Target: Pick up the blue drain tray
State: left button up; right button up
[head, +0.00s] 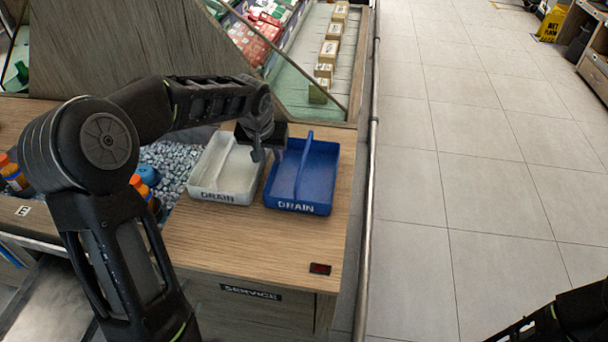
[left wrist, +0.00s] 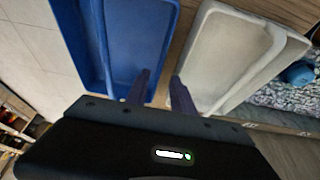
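The blue drain tray (head: 318,178) stands on the wooden counter, with "DRAIN" on its front wall and a raised divider along its middle. It also shows at the upper left of the left wrist view (left wrist: 138,40). A white drain tray (head: 226,198) stands just left of it. My left gripper (head: 259,155) is above the gap between the two trays. In the left wrist view its two fingers (left wrist: 158,90) are apart, with the blue tray's side wall lying roughly between them. I cannot tell whether they touch it. Only part of my right arm shows at the lower right; its gripper is not visible.
Grey pebbles (head: 172,165) and orange-capped bottles (head: 143,190) lie left of the trays. A metal rail (head: 369,190) runs along the counter's right side. A slanted wood and glass display stands behind. The counter front is mostly clear.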

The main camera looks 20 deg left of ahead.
aim_at(274, 163)
pick_arm(q)
jog(key=shift+x, duration=1.2)
jog(key=shift+x, duration=2.6)
grip_shut()
